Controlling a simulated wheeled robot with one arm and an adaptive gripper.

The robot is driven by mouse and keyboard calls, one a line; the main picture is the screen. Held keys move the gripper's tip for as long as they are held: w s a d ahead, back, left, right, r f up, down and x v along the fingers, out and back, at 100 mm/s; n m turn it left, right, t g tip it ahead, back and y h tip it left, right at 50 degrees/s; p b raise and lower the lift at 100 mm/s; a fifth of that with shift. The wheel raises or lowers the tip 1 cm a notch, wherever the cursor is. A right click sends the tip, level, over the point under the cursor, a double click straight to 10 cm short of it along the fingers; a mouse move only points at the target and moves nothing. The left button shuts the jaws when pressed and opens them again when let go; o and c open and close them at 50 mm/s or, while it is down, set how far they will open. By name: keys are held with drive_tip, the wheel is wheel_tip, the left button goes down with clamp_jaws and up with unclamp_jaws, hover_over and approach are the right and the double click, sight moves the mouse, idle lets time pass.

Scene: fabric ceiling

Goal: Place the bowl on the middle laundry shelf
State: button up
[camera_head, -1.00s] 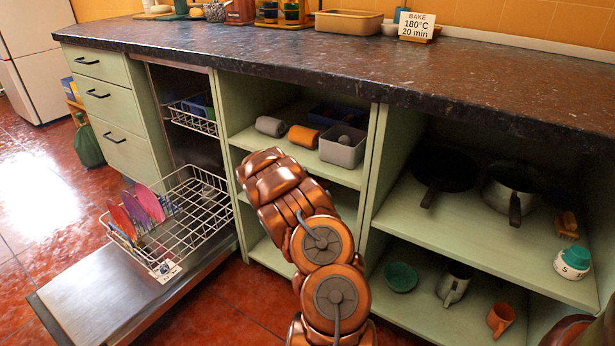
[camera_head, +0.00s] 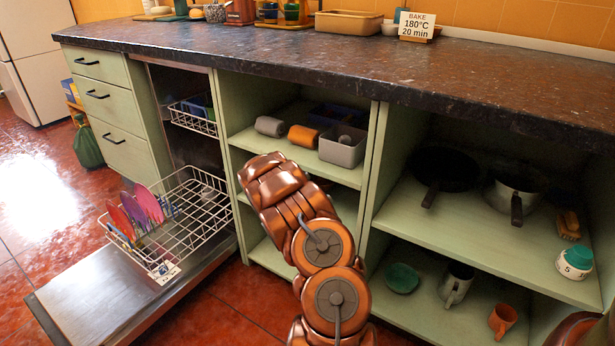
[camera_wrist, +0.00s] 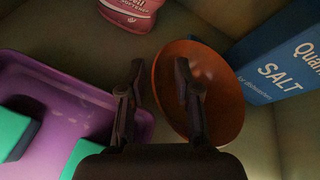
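An orange-brown bowl (camera_wrist: 222,95) shows in the wrist view, right of centre, seen as an oval with its inner side partly in shadow. My gripper (camera_wrist: 160,80) is open, its two dark fingers apart. The left finger is outside the bowl's left rim and the right finger overlaps the bowl, so the rim appears between them. I cannot tell whether they touch it. In the head view my arm reaches into the middle cabinet, and its links hide the gripper and the bowl. The middle cabinet's upper shelf (camera_head: 338,174) shows in part.
In the wrist view a purple tray (camera_wrist: 75,100) with teal items lies left, a blue salt box (camera_wrist: 275,60) right, and a pink softener pouch (camera_wrist: 130,12) at the top. In the head view, a grey bin (camera_head: 342,148) stands on the shelf; the dishwasher door (camera_head: 95,295) is open.

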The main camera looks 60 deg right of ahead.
drive_tip(key=shift+a+r, duration=0.15)
drive_tip(key=p+v, duration=0.2)
drive_tip(key=v, duration=0.5)
drive_tip(key=shift+r, duration=0.1)
drive_tip(key=shift+a, duration=0.1)
idle(0.4)
